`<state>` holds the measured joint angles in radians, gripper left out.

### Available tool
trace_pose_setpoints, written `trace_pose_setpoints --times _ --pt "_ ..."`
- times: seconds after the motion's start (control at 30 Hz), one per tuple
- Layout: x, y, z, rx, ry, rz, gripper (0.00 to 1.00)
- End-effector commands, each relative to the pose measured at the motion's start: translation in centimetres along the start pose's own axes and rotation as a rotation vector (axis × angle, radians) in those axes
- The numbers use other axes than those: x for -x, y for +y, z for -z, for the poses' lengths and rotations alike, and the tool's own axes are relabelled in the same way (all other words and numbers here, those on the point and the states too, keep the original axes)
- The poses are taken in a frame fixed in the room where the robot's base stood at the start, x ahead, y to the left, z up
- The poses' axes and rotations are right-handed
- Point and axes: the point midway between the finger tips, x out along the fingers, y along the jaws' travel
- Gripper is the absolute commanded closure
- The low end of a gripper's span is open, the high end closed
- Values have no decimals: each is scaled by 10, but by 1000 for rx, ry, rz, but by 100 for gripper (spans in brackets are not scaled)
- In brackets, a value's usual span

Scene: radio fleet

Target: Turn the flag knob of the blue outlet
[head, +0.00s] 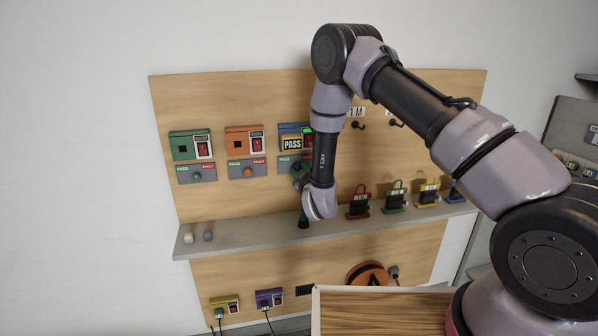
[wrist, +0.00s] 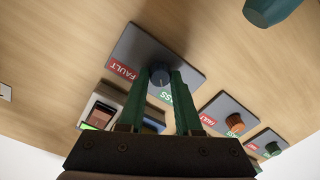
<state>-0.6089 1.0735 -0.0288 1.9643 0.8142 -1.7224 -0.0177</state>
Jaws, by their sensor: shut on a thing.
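The blue outlet (head: 292,128) is third in the upper row of the wooden board; a PASS sign shows on it. Its grey plate (wrist: 187,66) carries a red FAULT label and a green PASS label, the latter partly hidden by a finger. The blue flag knob (wrist: 160,76) lies between the two green fingers of my gripper (wrist: 161,80), which is shut on it. In the head view my gripper (head: 299,176) is at this plate, mostly hidden by my arm. The knob's exact angle is hard to tell.
The orange outlet (head: 244,140) and green outlet (head: 189,145) are close on the left, with their own knobs. A shelf (head: 235,236) runs below, with small knobs on its left and several coloured tagged items on its right. A teal thing (wrist: 270,8) shows near my gripper.

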Motion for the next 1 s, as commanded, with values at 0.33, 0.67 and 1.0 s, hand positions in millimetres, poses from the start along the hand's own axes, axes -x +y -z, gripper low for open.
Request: trace_pose_setpoints --times 0.33,0.67,1.0 --pt "1 -1 -1 -1 -2 2 37" --pt "3 0 0 -1 -1 1 37" --pt "62 -1 -1 0 -4 3 37"
